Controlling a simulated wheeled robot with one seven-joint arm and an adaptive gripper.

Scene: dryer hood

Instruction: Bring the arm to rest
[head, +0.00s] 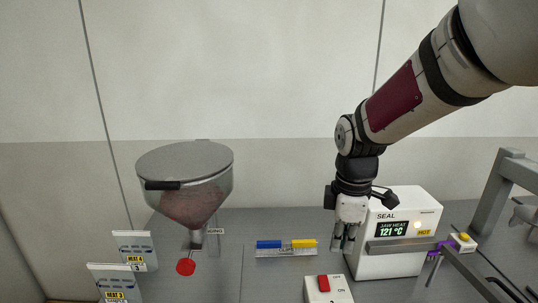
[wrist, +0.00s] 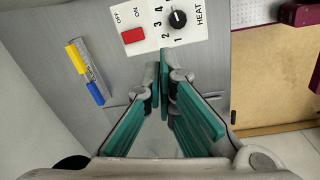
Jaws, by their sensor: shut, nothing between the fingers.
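My gripper (head: 343,238) hangs at the end of my arm, pointing down, just left of the white sealer box. It is empty. In the wrist view my gripper (wrist: 164,68) shows its green-padded fingers closed together at the tips, with nothing between them. Below it in the wrist view is the grey bench top (wrist: 105,35). The fingertips are close in the picture to a white control panel (wrist: 158,25) with a red switch and a black heat knob. I cannot tell the exact height of the fingers above the bench.
The sealer (head: 400,232) reads 121 °C and HOT. A lidded hopper (head: 187,185) stands left, with a red disc (head: 186,267) below it. A blue and yellow clip strip (head: 286,248) lies between. Heat cards (head: 135,251) stand at the left; a grey frame (head: 495,190) is right.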

